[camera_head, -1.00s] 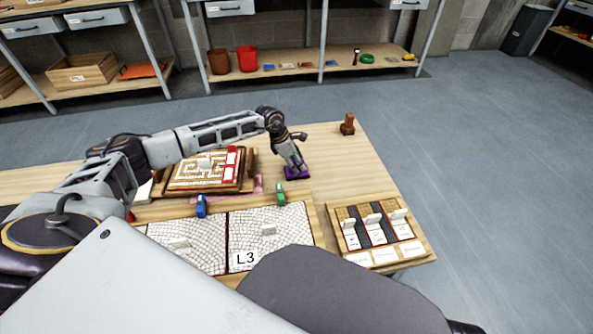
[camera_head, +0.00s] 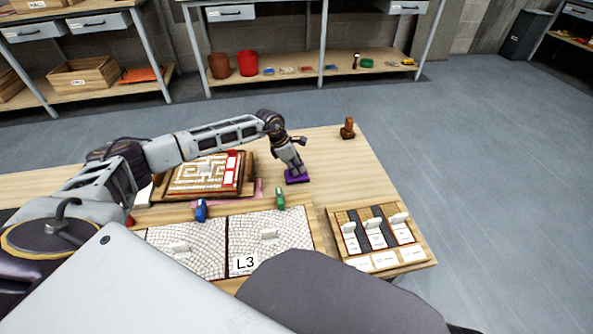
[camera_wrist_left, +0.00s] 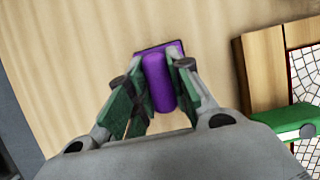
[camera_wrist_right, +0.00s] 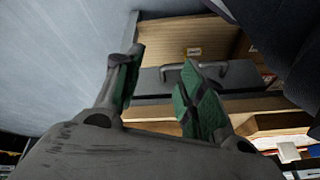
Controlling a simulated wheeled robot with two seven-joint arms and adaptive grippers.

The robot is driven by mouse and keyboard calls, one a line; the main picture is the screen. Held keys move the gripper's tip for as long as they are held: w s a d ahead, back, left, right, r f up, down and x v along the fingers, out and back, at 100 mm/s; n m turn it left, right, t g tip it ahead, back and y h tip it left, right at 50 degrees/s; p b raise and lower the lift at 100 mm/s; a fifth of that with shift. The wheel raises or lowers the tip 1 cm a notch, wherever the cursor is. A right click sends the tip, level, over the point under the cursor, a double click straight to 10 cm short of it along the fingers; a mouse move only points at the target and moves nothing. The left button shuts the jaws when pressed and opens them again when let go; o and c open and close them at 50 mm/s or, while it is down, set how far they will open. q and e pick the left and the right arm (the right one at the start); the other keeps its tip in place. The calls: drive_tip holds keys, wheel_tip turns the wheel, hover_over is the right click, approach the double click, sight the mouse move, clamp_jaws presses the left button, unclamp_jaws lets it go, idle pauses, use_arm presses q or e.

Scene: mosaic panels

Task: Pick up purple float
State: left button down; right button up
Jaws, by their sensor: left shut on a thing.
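The purple float (camera_head: 297,177) has a flat base and stands on the wooden table to the right of the maze-like panel. In the left wrist view its rounded purple handle (camera_wrist_left: 158,82) lies between the fingers. My left gripper (camera_head: 294,168) points down at it from above. It is shut on the handle, and its fingers (camera_wrist_left: 160,88) touch both sides. The base looks to be at or very near the table top; a small gap cannot be made out. My right gripper (camera_wrist_right: 155,80) is open and empty in the right wrist view.
A maze-like panel (camera_head: 188,190) lies left of the float. A green tool (camera_head: 280,199) and a blue tool (camera_head: 201,210) stand by the white mosaic panels (camera_head: 290,220). A sample board (camera_head: 335,220) is at front right. A brown stamp-like object (camera_head: 347,128) stands at the back right.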

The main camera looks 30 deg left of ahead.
use_arm(q)
drive_tip(key=shift+r, duration=0.1)
drive_tip(key=shift+r, duration=0.55)
wheel_tip(320, 180, up, 6)
drive_tip(key=shift+f+p, duration=0.1)
drive_tip(key=shift+p, duration=0.9)
drive_tip(key=shift+r+p, duration=0.35)
drive_tip(key=shift+r, duration=1.15)
use_arm(e)
drive_tip(key=shift+s+d+r+g+h, duration=0.25)
drive_tip(key=shift+d+r+g+h, duration=0.15)
drive_tip(key=shift+d+g, duration=0.15)
